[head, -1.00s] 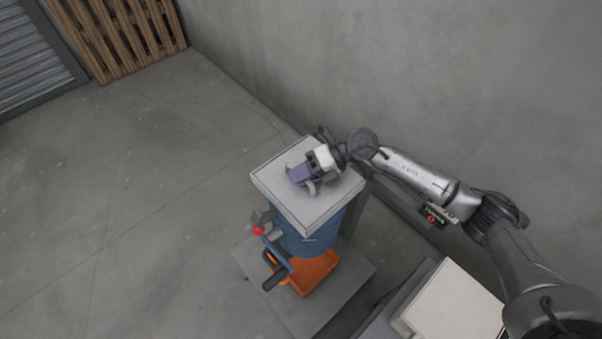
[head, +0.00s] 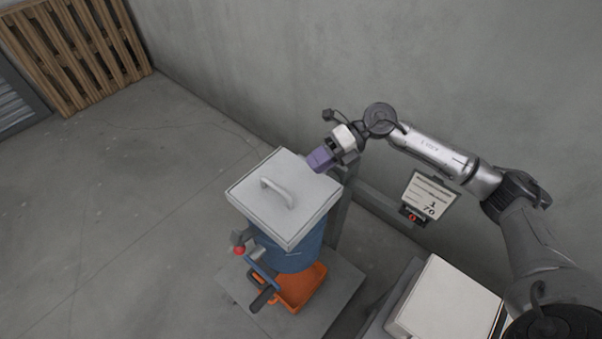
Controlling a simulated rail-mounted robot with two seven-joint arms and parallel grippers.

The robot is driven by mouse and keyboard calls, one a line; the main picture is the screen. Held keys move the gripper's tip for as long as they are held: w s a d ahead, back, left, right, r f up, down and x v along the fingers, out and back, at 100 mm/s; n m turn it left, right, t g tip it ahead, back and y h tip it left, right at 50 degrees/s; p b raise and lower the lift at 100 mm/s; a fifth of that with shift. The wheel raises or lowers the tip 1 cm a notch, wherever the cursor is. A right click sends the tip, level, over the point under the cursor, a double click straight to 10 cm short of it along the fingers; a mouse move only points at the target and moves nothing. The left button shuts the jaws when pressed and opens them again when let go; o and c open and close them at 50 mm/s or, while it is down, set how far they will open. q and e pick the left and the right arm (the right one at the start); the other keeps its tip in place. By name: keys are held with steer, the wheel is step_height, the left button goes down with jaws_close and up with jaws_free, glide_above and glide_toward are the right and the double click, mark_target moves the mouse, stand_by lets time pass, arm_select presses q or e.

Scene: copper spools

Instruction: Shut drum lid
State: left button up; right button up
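The drum lid (head: 261,217) is a square, light grey panel with a raised grey handle (head: 277,191). It lies flat over the top of the blue drum (head: 298,258), and I see no gap at its near edges. My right gripper (head: 318,159) is over the lid's far right corner, apart from the handle. Its purple part points toward the lid. Its fingers cannot be made out, so I cannot tell whether they are open. My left gripper is not in view.
An orange bin (head: 303,288) sits below the drum on a grey base plate (head: 338,292). A red-knobbed lever (head: 240,250) sticks out at the drum's left. A pale box (head: 445,302) stands at the lower right, a wall sign (head: 429,194) behind it. The left floor is clear.

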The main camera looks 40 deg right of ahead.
steer(key=shift+v, duration=1)
steer(key=shift+a, duration=0.1)
